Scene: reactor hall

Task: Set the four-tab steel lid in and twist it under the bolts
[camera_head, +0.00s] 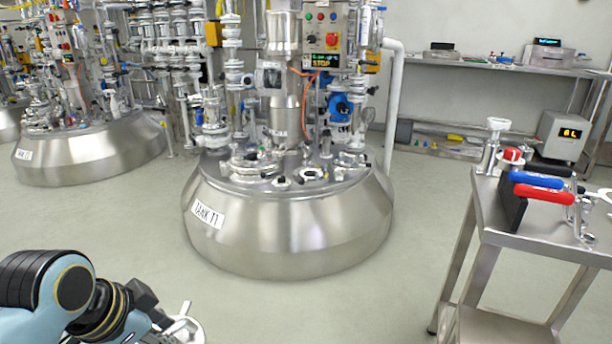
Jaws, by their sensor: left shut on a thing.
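My left gripper (168,328) is at the lower left, low in front of the tank and cut by the bottom edge. It is shut on a pale metal piece, which looks like the steel lid (187,322). Only part of the lid shows, and its tabs cannot be counted. The big steel tank labelled TANK 11 (290,235) stands in the middle, well beyond the gripper and apart from it. Its top carries several round ports and fittings (250,163); the bolts are too small to make out. My right gripper is not in view.
A steel table (545,238) at the right holds tools with blue (537,179) and red (543,194) handles. Another tank (90,155) stands at the back left. A wall bench (470,64) runs along the back right. Floor in front of the middle tank is clear.

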